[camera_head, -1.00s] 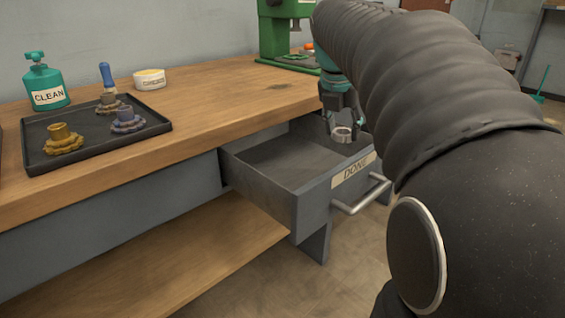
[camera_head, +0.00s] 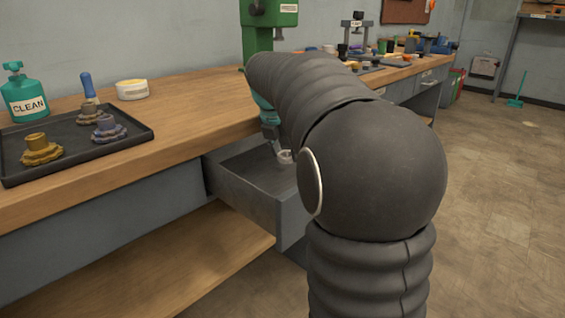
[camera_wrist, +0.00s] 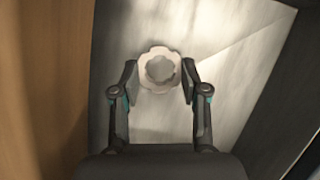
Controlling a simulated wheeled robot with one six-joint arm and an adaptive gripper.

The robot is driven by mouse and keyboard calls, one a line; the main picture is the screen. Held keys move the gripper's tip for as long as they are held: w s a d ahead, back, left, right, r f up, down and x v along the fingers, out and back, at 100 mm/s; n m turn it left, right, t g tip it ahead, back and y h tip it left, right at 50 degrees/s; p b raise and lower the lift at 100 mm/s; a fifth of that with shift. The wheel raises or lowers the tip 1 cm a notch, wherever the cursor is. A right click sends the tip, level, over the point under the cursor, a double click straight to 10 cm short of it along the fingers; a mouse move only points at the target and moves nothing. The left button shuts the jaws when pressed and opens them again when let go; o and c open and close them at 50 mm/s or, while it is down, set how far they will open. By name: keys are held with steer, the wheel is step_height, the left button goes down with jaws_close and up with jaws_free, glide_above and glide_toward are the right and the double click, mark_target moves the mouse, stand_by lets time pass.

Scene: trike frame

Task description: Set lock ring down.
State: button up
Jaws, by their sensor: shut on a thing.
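The lock ring (camera_wrist: 146,76) is a pale, scalloped ring with a round hole. In the wrist view it sits between the two fingertips of my gripper (camera_wrist: 160,82), which is shut on it. In the head view the ring (camera_head: 285,156) shows small and pale inside the open drawer (camera_head: 238,196), with my gripper (camera_head: 272,142) partly hidden by my arm. The drawer's grey floor lies under the ring in the wrist view. I cannot tell whether the ring touches that floor.
The drawer hangs out from the wooden bench (camera_head: 180,98). A dark tray (camera_head: 70,155) with several toothed parts stands on the bench at left, near a green CLEAN bottle (camera_head: 25,95) and a grease tub (camera_head: 132,90). A green press (camera_head: 268,25) stands behind.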

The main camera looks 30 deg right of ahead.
mark_target(285, 172)
steer(key=shift+f, duration=1.5)
steer(key=shift+f, duration=0.2)
steer(key=o, duration=1.2)
steer(key=shift+r, duration=0.1)
steer(key=shift+r, duration=0.15)
steer(key=v, duration=0.3)
steer(key=shift+s+a, duration=0.2)
steer(key=shift+a, duration=0.1)
steer(key=s+a, duration=0.2)
steer(key=a, duration=0.1)
steer(key=s+a, duration=0.2)
steer(key=a, duration=0.1)
steer(key=s+a, duration=0.2)
steer(key=a, duration=0.1)
steer(key=shift+s+a, duration=0.1)
steer(key=shift+s, duration=0.2)
